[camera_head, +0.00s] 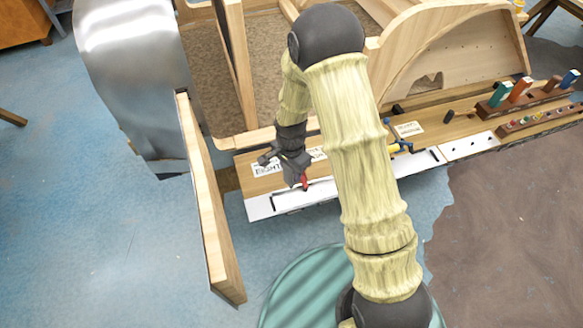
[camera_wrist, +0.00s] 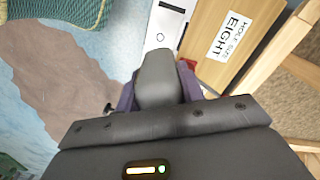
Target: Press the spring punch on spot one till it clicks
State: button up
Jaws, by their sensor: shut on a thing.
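My gripper (camera_head: 296,174) is shut on a small red tool, seemingly the spring punch (camera_head: 304,182), over the front edge of the wooden bench. In the wrist view, my gripper (camera_wrist: 160,90) hides most of the tool; only a little red (camera_wrist: 190,64) shows beside the fingers. Below the tool lies a white strip (camera_head: 318,190) with dark slots; it also shows in the wrist view (camera_wrist: 165,25). I cannot tell whether the tip touches the strip. Spot one cannot be made out.
A card reading "HOLE SIZE EIGHT" (camera_wrist: 238,36) lies on the bench. A wooden upright (camera_head: 208,200) stands close on the left, with a curved metal panel (camera_head: 135,80) behind. Racks of coloured tools (camera_head: 535,108) stand on the right. A wooden frame (camera_head: 455,50) rises behind.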

jog(key=shift+w+d+f+b, duration=0.1)
jog(key=shift+f+b, duration=1.35)
jog(key=shift+f, duration=0.6)
jog(key=shift+w+f+b, duration=0.1)
jog(key=shift+f+b, duration=1.3)
jog(key=shift+f, duration=0.85)
jog(key=shift+s, duration=0.1)
jog(key=shift+s+r, duration=0.1)
jog(key=shift+f, duration=0.25)
jog(key=shift+r+p, duration=1.2)
jog(key=shift+r, duration=0.65)
